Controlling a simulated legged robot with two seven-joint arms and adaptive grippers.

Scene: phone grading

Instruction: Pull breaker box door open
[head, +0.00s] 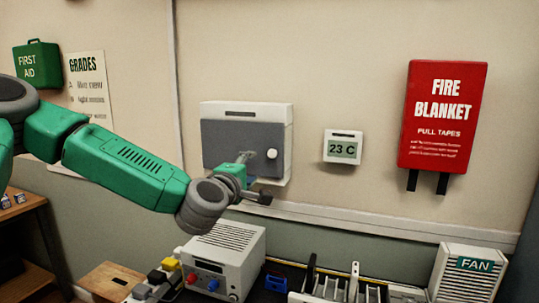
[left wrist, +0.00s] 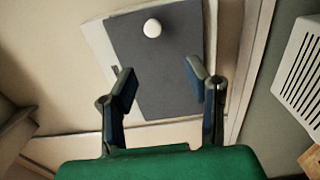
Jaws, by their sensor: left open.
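The breaker box (head: 246,108) is a white case on the wall with a grey door (head: 222,140). The door looks shut and has a round white knob (head: 271,154) near its right edge. In the left wrist view the grey door (left wrist: 160,60) fills the middle, with the knob (left wrist: 152,28) beyond the fingertips. My left gripper (head: 254,178) is open in front of the door's lower right part, below the knob. In the left wrist view its spread fingers (left wrist: 160,80) have nothing between them and do not touch the knob. My right gripper is not in view.
A thermostat (head: 343,148) and a red fire blanket case (head: 440,117) hang to the right. Below stand a grey power supply (head: 225,250), a slotted rack (head: 340,290) and a fan box (head: 468,275). The wall between box and thermostat is clear.

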